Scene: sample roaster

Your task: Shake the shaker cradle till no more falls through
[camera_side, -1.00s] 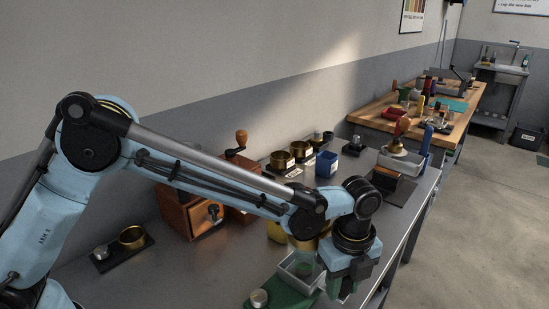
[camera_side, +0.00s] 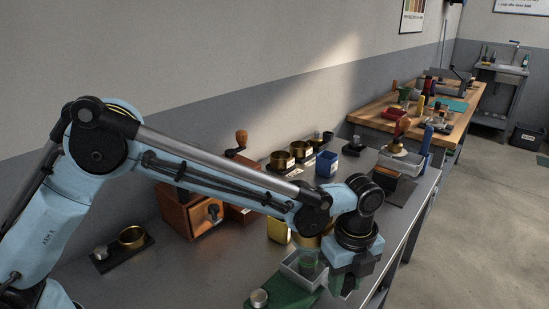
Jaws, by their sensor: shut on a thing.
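The shaker cradle appears to be the pale grey open-topped frame (camera_side: 291,271) on a green base (camera_side: 285,296) at the bottom of the side view. A small greenish cup-like piece (camera_side: 307,259) shows inside the frame. My gripper (camera_side: 346,285) points down at the frame's right side and is shut on what seems to be the cradle's end. The gripped part is hidden behind the jaws. I cannot see whether anything is falling through.
A metal knob (camera_side: 259,298) stands at the base's left. A yellow container (camera_side: 278,231) and a wooden grinder (camera_side: 190,212) stand behind. A blue bin (camera_side: 327,164) and brass cups (camera_side: 281,160) are further back. The grey bench's front edge runs close on the right.

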